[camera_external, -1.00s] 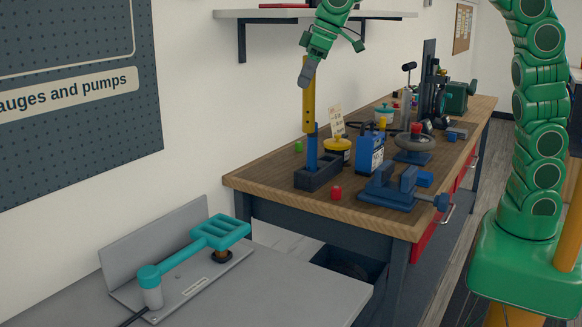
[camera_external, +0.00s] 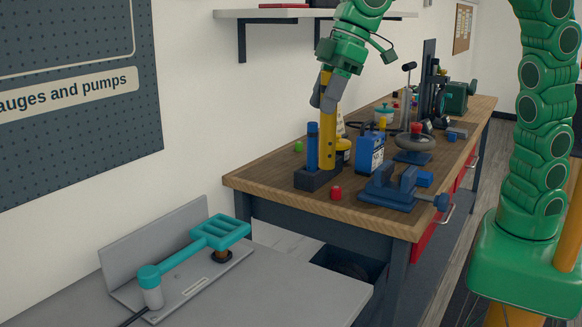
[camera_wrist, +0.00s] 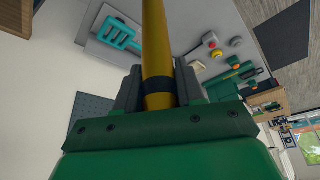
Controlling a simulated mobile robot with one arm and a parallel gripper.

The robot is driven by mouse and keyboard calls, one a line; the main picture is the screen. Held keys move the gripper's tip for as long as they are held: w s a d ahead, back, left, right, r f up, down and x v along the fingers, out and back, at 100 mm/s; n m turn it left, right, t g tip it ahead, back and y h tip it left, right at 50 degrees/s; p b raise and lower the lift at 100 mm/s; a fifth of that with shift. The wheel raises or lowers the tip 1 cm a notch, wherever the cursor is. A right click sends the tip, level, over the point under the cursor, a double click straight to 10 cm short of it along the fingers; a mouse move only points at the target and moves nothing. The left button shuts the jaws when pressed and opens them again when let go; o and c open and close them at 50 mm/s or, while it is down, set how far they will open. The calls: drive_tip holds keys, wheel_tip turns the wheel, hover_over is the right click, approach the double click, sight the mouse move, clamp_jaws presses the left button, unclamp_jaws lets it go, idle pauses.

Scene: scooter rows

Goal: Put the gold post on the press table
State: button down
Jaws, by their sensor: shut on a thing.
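The gold post (camera_external: 328,140) is upright, and my gripper (camera_external: 325,97) is shut on its upper part. A short piece of the post shows above the fingers. Its lower end meets the right part of a dark block (camera_external: 312,180) in the picture, beside a shorter blue post (camera_external: 312,148) standing in that block. I cannot tell whether the gold post sits in the block or is just above or behind it. In the wrist view the gold post (camera_wrist: 155,40) runs between my fingers, with a black band near them. The block stands on the wooden-topped bench (camera_external: 270,184).
A blue vise (camera_external: 390,190), a red knob (camera_external: 336,193), a blue box (camera_external: 369,154) and a handwheel (camera_external: 415,143) stand close on the right. A dark upright machine (camera_external: 430,90) is farther back. A grey table (camera_external: 290,285) with a teal tool (camera_external: 200,247) is in front.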

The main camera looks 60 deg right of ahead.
sight(328, 168)
wheel_tip(328, 168, down, 16)
drive_tip(key=shift+s+a+f, duration=0.1)
drive_tip(key=shift+a+f, duration=0.05)
drive_tip(key=shift+f, duration=0.1)
drive_tip(key=w+a+f, duration=0.9)
drive_tip(key=shift+w+a+f, duration=0.15)
drive_tip(key=shift+w, duration=0.25)
idle(0.4)
drive_tip(key=shift+w+a+f, duration=0.1)
drive_tip(key=shift+f, duration=0.85)
drive_tip(key=shift+w+a+f, duration=0.1)
drive_tip(key=shift+f, duration=0.9)
drive_tip(key=c, duration=0.7)
unclamp_jaws()
